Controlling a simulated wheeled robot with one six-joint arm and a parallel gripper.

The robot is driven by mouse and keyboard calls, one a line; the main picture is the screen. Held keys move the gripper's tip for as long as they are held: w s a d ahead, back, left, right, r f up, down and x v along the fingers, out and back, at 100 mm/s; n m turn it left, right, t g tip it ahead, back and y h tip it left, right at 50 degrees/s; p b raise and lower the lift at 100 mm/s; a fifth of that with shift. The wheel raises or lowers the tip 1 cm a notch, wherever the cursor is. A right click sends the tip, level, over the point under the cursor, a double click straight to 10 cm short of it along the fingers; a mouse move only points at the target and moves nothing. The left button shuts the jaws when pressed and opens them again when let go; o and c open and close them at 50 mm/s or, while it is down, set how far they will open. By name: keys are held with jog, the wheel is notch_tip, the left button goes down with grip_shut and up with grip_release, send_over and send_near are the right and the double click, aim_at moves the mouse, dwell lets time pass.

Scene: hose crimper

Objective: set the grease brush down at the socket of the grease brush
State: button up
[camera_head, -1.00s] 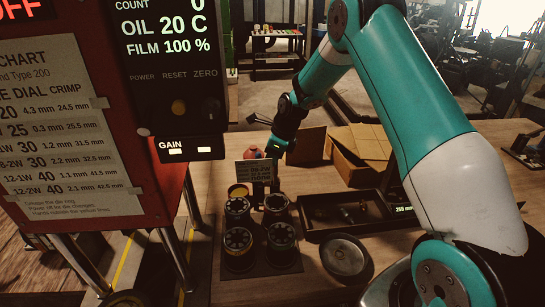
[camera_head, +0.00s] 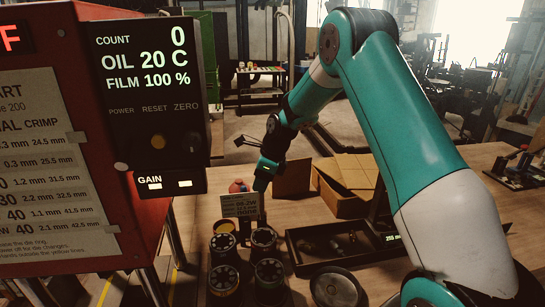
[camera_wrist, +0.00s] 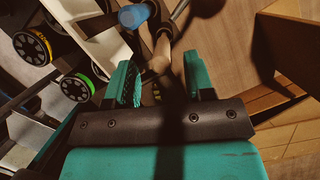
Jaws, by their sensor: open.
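My gripper (camera_head: 262,180) is low over the bench, behind and just right of a small sign (camera_head: 240,206). In the wrist view its two teal fingers (camera_wrist: 162,84) are apart, with nothing clamped between them. A tan, wooden-looking handle (camera_wrist: 160,58), likely the grease brush, shows just beyond and between the fingertips. Its lower end lies in shadow, so I cannot tell whether it sits in its socket. A blue-ended cylinder (camera_wrist: 133,17) is close by, above left. The brush is not clear in the head view.
Several round dies (camera_head: 225,248) stand on a dark mat in front of the sign. A black tray (camera_head: 300,262), a round dish (camera_head: 336,287) and an open cardboard box (camera_head: 340,200) are to the right. The red crimper (camera_head: 60,130) fills the left.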

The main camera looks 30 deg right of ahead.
jog(key=b+v, duration=0.2)
jog(key=v, duration=1.1)
jog(key=shift+b, duration=0.3)
jog(key=s+a+f+n+h, duration=0.1)
jog(key=s+a+f+n, duration=0.15)
jog(key=s+n, duration=0.55)
jog(key=s+a+f+n+h, duration=0.1)
jog(key=s+a+f+n, duration=0.15)
jog(key=s+n, duration=0.5)
jog(key=s+a+f+n+h, duration=0.15)
jog(key=s+a+n, duration=0.35)
jog(key=n, duration=0.6)
jog(key=s+a+n+g+y+b, duration=0.2)
jog(key=s+a+n+y+b, duration=0.3)
jog(key=s+a, duration=0.6)
jog(key=shift+s+a+r+n+g+b, duration=0.35)
jog(key=shift+a+n+b, duration=0.25)
jog(key=shift+a+n, duration=0.6)
jog(key=shift+c, duration=0.6)
